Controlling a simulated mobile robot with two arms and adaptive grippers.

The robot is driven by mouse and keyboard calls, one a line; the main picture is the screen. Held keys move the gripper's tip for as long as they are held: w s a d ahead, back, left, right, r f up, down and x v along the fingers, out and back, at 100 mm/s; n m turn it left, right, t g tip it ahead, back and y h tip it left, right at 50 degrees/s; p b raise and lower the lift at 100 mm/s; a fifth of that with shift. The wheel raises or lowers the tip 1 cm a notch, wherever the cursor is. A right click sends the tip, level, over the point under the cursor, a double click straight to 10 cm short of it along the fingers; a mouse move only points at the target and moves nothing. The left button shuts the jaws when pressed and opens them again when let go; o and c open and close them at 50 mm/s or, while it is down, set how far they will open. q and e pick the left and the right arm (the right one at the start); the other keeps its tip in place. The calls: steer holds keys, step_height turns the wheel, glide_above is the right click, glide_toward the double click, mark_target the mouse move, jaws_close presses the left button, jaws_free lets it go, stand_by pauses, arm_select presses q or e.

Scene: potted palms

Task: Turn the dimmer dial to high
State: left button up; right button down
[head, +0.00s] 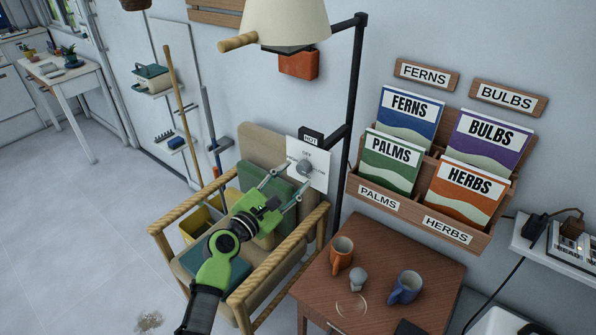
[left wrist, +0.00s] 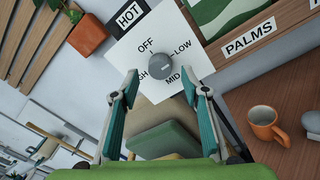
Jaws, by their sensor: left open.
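The dimmer dial (head: 305,167) is a round grey knob on a white plate (head: 318,158) fixed to the wall. In the left wrist view the dial (left wrist: 158,63) is ringed by the words OFF, LOW, MID and HIGH. HIGH is partly covered by the knob or a fingertip. A small mark at the knob's upper edge seems to face OFF, but it is too small to be sure. My left gripper (head: 288,182) is open and empty, its fingertips just short of the plate. In the wrist view they lie either side, below the dial, apart from it. My right gripper is out of view.
A wooden armchair (head: 165,240) with cushions stands under my left arm. A lamp on a black pole (head: 350,120) rises right of the plate. A side table (head: 390,265) holds an orange mug (head: 341,252) and a blue mug (head: 405,287). A seed rack (head: 420,205) hangs right.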

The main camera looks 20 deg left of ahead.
mark_target(304, 168)
arm_select(q)
steer(key=shift+x, duration=1.4)
steer(key=shift+c, duration=0.4)
steer(key=c, duration=1)
steer(key=shift+c, duration=0.2)
